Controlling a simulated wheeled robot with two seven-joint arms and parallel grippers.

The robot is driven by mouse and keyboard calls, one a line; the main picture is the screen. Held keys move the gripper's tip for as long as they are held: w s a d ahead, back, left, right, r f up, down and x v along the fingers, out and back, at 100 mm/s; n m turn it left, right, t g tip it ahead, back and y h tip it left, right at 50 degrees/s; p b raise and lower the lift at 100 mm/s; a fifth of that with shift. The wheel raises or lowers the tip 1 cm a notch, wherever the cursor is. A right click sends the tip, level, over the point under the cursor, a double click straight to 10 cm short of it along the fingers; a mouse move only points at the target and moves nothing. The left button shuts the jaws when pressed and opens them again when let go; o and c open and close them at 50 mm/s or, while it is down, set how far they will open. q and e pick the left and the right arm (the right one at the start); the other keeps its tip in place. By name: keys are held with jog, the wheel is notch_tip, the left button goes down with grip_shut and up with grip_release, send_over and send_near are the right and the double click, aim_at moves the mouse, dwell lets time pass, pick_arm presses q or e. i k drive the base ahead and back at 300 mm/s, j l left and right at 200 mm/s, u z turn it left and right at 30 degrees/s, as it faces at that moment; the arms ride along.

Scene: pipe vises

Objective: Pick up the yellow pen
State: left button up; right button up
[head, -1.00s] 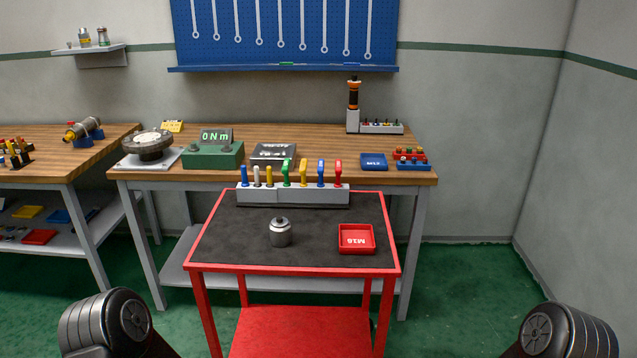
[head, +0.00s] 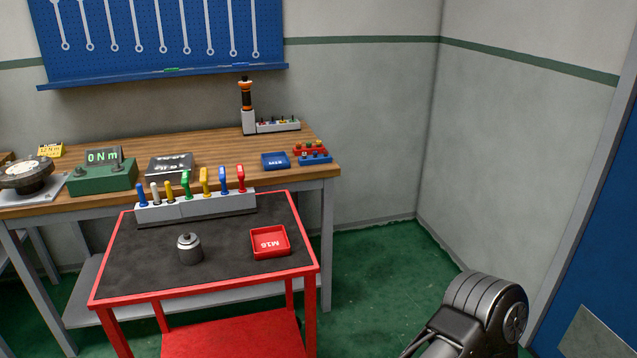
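A grey-white rack (head: 196,207) stands along the back edge of the red-framed cart top. It holds several coloured upright tools. A slim yellow pen-like piece (head: 170,191) stands third from the left, between a pale grey one (head: 156,193) and a larger green-handled one (head: 186,185). A second yellow piece (head: 205,181), with a larger head, stands right of the green one. The lower parts of these pieces are hidden in the rack. Part of my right arm shows at the lower right, but its gripper is out of view. My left gripper is out of view too.
The cart's dark mat (head: 135,256) carries a grey metal cylinder (head: 189,249) and a red M16 tray (head: 270,242). A wooden workbench (head: 215,148) stands behind the cart. Green floor (head: 375,265) is clear right of the cart, up to the wall.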

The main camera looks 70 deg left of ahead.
aim_at(170, 200)
jog(key=z, duration=0.8)
jog(key=k+j, duration=0.3)
jog(key=k, duration=0.2)
jog(key=k+j, duration=0.3)
jog(key=k, duration=0.2)
jog(key=k+j, duration=0.35)
jog(key=k, duration=0.15)
jog(key=k+j, duration=0.3)
jog(key=k, duration=0.2)
jog(key=k+j, duration=0.3)
jog(key=k, duration=0.2)
jog(key=k+j, duration=0.3)
jog(key=k, duration=0.2)
jog(key=k+j, duration=0.3)
jog(key=k, duration=0.2)
jog(key=k+j, duration=0.35)
jog(key=k, duration=0.15)
